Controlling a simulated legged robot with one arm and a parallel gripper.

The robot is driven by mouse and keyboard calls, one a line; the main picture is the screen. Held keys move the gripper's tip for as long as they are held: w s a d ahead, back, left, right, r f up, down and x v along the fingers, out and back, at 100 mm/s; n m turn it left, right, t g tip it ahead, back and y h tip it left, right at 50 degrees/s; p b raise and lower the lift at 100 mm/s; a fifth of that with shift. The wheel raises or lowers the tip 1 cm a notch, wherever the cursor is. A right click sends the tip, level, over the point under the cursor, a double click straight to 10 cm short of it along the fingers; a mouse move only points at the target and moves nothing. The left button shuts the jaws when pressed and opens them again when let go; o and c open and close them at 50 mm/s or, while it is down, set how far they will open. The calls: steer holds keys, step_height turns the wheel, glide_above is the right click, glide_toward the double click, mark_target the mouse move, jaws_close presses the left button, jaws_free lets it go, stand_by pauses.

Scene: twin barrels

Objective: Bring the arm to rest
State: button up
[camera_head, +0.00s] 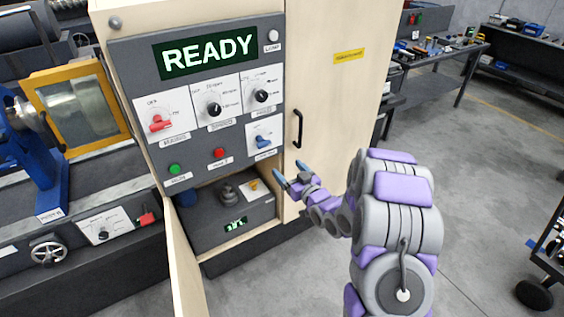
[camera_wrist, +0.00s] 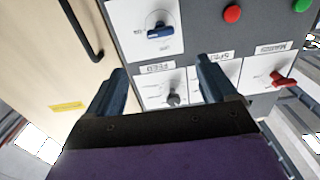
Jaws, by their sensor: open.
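My arm (camera_head: 395,215) in grey and purple reaches up from the lower right in the head view and bends left toward the cabinet. My gripper (camera_head: 289,173) is at its end, in front of the cabinet near the lower right edge of the control panel (camera_head: 190,133). In the wrist view my gripper (camera_wrist: 162,68) shows two blue fingers spread apart, with nothing held between them. Beyond the fingers are the panel's blue switch (camera_wrist: 160,31), a dark knob (camera_wrist: 173,99) and a red switch (camera_wrist: 284,80). I cannot tell any contact with the panel.
The panel's display (camera_head: 207,53) reads READY. A black door handle (camera_head: 297,128) is just above my gripper. Below the panel is an open compartment with a grey box (camera_head: 225,222), its door (camera_head: 183,262) swung open. A lathe stands left. Clear floor (camera_head: 480,180) lies right.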

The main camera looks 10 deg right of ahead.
steer(key=shift+v, duration=0.9)
steer(key=s+d+r+m+g+h, duration=0.1)
steer(key=s+r+g+h, duration=0.3)
steer(key=s, duration=0.5)
steer(key=s+d+r+m+g+h, duration=0.1)
steer(key=s+g+h, duration=0.2)
steer(key=s+g, duration=0.45)
steer(key=s+a+r+g, duration=0.2)
steer(key=s, duration=0.8)
steer(key=s+a+r+m+g+y, duration=0.1)
steer(key=s+a+r+g, duration=0.1)
steer(key=s, duration=0.9)
steer(key=s+a+r+g, duration=0.2)
steer(key=s+a+g, duration=0.1)
steer(key=s, duration=0.7)
steer(key=shift+s+a, duration=0.25)
steer(key=shift+a, duration=0.3)
